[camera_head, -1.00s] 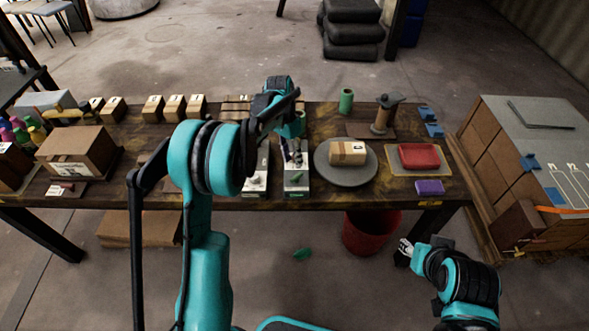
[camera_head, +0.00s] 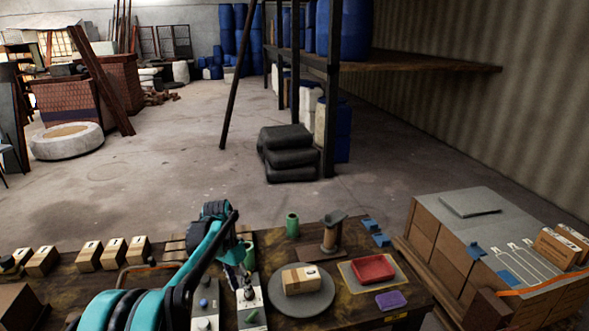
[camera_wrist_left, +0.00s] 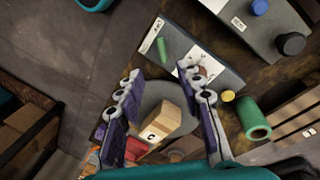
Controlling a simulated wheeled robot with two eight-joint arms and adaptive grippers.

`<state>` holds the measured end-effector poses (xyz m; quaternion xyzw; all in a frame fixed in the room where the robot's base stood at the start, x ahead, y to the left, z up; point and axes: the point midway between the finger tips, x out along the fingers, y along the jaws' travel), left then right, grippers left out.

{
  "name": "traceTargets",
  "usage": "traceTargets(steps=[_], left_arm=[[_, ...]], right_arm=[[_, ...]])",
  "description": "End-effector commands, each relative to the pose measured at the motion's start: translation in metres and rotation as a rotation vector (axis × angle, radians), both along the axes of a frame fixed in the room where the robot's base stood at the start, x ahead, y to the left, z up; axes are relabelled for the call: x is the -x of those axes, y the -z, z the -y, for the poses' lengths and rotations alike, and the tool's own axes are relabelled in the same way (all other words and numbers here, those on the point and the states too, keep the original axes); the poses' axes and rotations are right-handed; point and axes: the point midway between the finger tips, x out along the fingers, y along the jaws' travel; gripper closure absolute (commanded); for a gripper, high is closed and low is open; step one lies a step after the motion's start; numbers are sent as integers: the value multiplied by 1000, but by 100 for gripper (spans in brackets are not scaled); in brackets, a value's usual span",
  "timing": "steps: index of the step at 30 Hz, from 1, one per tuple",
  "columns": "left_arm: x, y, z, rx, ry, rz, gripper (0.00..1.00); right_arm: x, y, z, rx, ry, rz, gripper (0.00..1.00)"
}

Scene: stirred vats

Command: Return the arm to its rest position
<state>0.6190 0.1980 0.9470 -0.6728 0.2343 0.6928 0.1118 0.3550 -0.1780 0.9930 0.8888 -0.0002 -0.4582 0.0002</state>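My left arm (camera_head: 150,308) reaches over the table from the lower left in the head view. My left gripper (camera_head: 241,272) hangs above the grey switch panels, partly hidden by its wrist. In the left wrist view my left gripper (camera_wrist_left: 160,72) has its two fingers spread apart with nothing held. A cardboard box (camera_head: 300,279) sits on a round grey plate (camera_head: 275,301); the box also shows beyond the fingers in the wrist view (camera_wrist_left: 168,121). My right gripper is out of view.
A green cylinder (camera_head: 292,225), a spool-like stand (camera_head: 330,236), a red tray (camera_head: 373,268) and a purple block (camera_head: 392,299) are on the table's right. Small boxes (camera_head: 89,256) line its left. Stacked cartons (camera_head: 424,240) stand right of the table.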

Motion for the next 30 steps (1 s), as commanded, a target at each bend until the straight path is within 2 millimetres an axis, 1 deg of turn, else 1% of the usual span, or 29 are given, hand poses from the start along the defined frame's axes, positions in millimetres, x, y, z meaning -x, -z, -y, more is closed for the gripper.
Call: traceTargets(steps=[1, 5, 6, 8, 10, 14, 15, 17, 19, 21, 24, 27, 30], left_arm=[[10, -11, 2, -7, -17, 18, 64], [41, -41, 7, -36, -88, 93, 64], [53, -49, 9, -44, -114, 120, 64], [70, -60, 11, -53, -151, 161, 64], [92, -70, 13, -63, -196, 208, 64], [132, -82, 16, -70, -273, 299, 64], [145, -84, 17, -72, -297, 327, 64], [164, -84, 18, -72, -332, 370, 64], [186, -82, 19, -67, -372, 419, 64], [206, -77, 19, -61, -410, 468, 64], [231, -68, 20, -47, -458, 531, 64], [248, -58, 20, -34, -496, 581, 64], [259, -50, 20, -23, -520, 614, 64]], right_arm=[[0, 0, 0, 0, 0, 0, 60], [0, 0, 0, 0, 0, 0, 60], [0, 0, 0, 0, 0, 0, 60], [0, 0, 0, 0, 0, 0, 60], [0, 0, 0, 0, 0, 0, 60], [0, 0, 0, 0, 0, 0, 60], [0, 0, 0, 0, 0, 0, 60], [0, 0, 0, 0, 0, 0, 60], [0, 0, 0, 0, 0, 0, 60], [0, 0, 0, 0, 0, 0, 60], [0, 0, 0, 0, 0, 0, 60], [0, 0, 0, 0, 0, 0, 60], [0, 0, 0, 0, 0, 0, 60]])
